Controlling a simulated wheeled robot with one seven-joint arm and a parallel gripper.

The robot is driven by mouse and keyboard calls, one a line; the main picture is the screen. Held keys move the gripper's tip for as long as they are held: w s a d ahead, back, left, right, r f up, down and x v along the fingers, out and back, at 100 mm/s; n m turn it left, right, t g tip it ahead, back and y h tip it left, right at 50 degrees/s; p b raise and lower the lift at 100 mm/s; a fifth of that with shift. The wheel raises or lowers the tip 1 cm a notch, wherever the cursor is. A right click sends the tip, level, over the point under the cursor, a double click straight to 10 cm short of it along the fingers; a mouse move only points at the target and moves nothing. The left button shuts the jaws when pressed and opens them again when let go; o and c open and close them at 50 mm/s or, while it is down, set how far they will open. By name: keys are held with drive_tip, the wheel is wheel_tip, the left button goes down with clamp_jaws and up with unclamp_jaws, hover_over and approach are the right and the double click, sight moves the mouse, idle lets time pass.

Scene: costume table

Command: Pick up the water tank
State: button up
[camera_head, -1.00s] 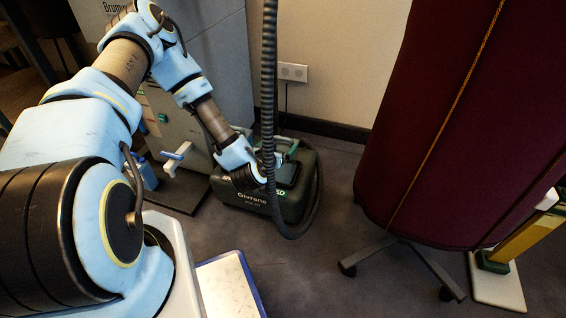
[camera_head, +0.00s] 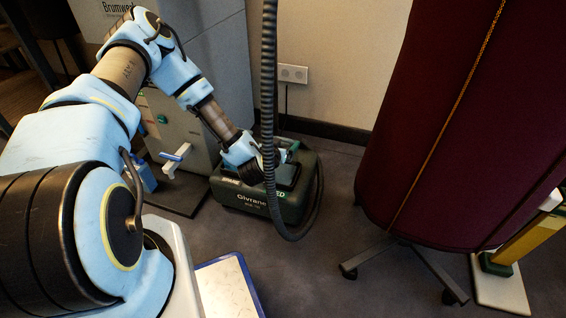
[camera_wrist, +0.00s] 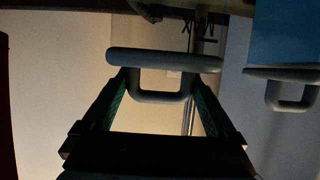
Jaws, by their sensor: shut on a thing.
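The dark green steamer (camera_head: 300,197) stands on the floor in the head view, with the water tank (camera_head: 291,152) at its top as a pale blue-grey piece, mostly hidden by my wrist. My gripper (camera_head: 262,167) is over the top of the steamer. In the wrist view my gripper (camera_wrist: 160,92) has its two green-padded fingers shut on a grey loop handle (camera_wrist: 165,60), which I take to be the tank's. The tank's body is hidden there, and I cannot tell whether it is clear of the steamer.
A ribbed black hose (camera_head: 269,90) hangs just right of my gripper and curls around the steamer. A grey cabinet (camera_head: 180,110) stands behind, with a blue part and pale handle (camera_head: 176,158) beside it. A maroon padded form (camera_head: 460,120) on a wheeled stand is at right.

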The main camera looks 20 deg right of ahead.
clamp_jaws()
drive_tip(key=shift+r, duration=0.15)
